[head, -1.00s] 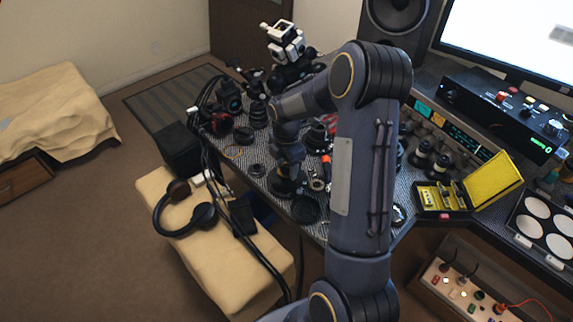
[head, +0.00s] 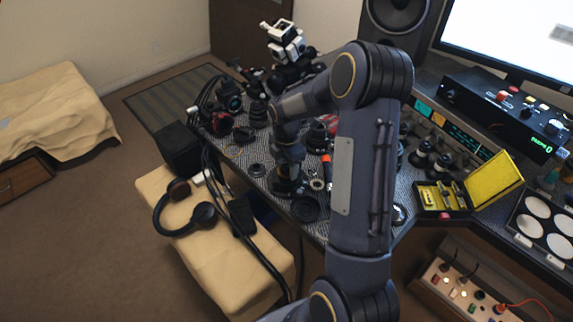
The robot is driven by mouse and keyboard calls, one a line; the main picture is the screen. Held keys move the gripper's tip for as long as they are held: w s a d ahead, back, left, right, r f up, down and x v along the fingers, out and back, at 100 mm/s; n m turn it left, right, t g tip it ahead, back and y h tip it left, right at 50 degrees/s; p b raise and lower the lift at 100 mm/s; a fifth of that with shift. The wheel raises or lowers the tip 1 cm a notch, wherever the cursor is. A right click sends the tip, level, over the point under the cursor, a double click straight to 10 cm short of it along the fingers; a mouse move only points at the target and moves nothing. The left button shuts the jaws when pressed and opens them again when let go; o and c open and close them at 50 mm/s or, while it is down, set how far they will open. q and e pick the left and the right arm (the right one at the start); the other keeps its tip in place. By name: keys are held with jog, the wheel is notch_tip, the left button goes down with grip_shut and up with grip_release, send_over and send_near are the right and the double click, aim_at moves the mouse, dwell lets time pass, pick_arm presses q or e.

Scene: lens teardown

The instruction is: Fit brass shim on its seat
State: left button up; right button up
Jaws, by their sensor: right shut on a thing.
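My right arm reaches from the bottom of the head view over the desk and bends down. My right gripper (head: 286,186) points down, low over the front part of the desk. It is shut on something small. What it holds is too small and too hidden by the gripper to make out. I cannot single out the brass shim or its seat among the dark lens parts. A dark ring (head: 305,208) lies just right of the gripper, near the desk's front edge. My left gripper is not in view.
Dark lens barrels (head: 258,113) and a small ring (head: 257,170) stand left of my gripper. An orange-tipped tool (head: 327,163) lies to its right. An open yellow-lined case (head: 484,183) sits farther right. Headphones (head: 180,222) lie on a cream bench (head: 262,270) in front.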

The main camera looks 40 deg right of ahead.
jog(key=o, duration=1.3)
jog(key=shift+o, duration=0.2)
jog(key=shift+r, duration=0.15)
jog(key=shift+r+p, duration=2.65)
jog(key=shift+r, duration=0.75)
